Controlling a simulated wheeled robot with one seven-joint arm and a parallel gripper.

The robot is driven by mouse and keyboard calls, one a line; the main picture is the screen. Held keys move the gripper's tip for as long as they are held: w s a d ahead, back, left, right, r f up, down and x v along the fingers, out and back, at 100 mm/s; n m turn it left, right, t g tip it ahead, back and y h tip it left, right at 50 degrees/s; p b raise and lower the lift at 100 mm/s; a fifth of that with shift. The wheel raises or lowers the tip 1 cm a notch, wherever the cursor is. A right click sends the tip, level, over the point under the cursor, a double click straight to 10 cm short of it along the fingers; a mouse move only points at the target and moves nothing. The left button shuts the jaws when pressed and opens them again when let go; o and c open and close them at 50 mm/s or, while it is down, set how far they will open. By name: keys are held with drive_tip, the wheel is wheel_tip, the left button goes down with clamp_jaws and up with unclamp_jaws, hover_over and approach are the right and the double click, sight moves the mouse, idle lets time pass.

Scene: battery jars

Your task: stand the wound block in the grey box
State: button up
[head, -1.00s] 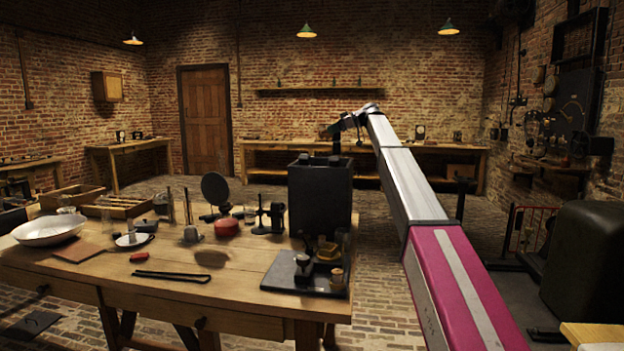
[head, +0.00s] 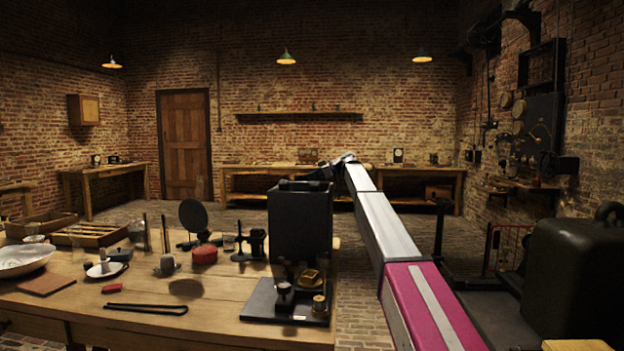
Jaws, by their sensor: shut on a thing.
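The grey box (head: 300,225) is a tall, dark, upright box near the right end of the wooden table. Its inside cannot be seen from here. My arm reaches out past the table's right side, and its far end bends left to my gripper (head: 321,173), a small dark shape at the box's top right. The fingers are not clearly visible. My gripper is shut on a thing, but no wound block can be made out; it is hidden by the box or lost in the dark. I cannot tell whether it is over, in or behind the box.
In front of the box lies a dark tray (head: 262,303) with small fittings. Dark tongs (head: 146,307), a red pot (head: 204,256), a round dark disc on a stand (head: 193,216) and a white basin (head: 22,262) are further left. A dark rounded machine (head: 575,280) stands at right.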

drive_tip(key=o, duration=1.2)
drive_tip(key=shift+f, duration=0.1)
drive_tip(key=shift+c, duration=0.2)
drive_tip(key=v, duration=1.2)
drive_tip(key=shift+d, duration=0.1)
